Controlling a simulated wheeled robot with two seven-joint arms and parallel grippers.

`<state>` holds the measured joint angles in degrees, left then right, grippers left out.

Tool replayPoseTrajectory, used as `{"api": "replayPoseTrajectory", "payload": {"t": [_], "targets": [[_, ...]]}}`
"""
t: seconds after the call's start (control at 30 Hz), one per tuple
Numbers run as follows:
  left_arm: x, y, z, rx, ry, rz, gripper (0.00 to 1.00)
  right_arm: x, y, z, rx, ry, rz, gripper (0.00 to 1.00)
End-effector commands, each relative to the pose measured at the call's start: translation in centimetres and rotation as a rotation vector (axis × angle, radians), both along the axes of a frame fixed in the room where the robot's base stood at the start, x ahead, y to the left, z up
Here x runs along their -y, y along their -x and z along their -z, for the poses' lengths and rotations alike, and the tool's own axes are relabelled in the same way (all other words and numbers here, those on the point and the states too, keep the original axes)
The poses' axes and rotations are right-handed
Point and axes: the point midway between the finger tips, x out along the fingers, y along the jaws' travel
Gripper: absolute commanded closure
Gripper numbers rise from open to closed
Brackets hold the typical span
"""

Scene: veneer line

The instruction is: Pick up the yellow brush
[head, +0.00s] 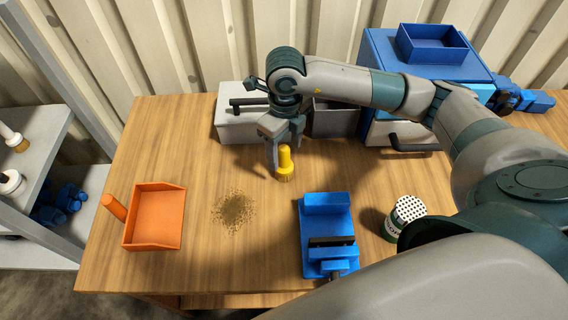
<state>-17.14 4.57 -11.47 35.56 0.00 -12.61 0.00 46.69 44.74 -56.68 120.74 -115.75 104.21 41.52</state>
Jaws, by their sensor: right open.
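The yellow brush (285,160) stands upright on the wooden table (190,125), bristles down. My right gripper (284,158) points down at the brush from above and behind it. Its jaws are open. One finger shows just left of the yellow handle and the other is partly behind it. I cannot tell whether either finger touches the brush. My left gripper is not in view.
A blue vise (327,225) and a white-green can with a dotted top (408,208) are in front. An orange dustpan (155,218) and a brown dust patch (234,211) lie left. A grey box (240,122) and blue cabinet (440,68) stand behind.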

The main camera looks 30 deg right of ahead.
Motion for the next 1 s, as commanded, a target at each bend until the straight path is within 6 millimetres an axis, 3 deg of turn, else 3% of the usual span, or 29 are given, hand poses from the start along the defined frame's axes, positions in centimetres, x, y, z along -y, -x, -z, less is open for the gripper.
{"api": "replayPoseTrajectory", "payload": {"t": [0.17,0.4,0.6,1.0], "targets": [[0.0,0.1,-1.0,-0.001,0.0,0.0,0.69,-0.1,0.2,0.6,-0.004,0.002,-0.001,0.39],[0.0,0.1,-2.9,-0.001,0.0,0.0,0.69,-0.4,0.6,3.1,-0.005,0.0,0.001,0.39],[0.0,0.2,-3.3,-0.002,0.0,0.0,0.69,-0.3,0.5,5.0,-0.002,0.001,0.001,0.39],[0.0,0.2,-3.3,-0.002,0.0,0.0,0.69,-0.3,0.4,5.1,0.0,-0.001,0.0,0.39]]}}
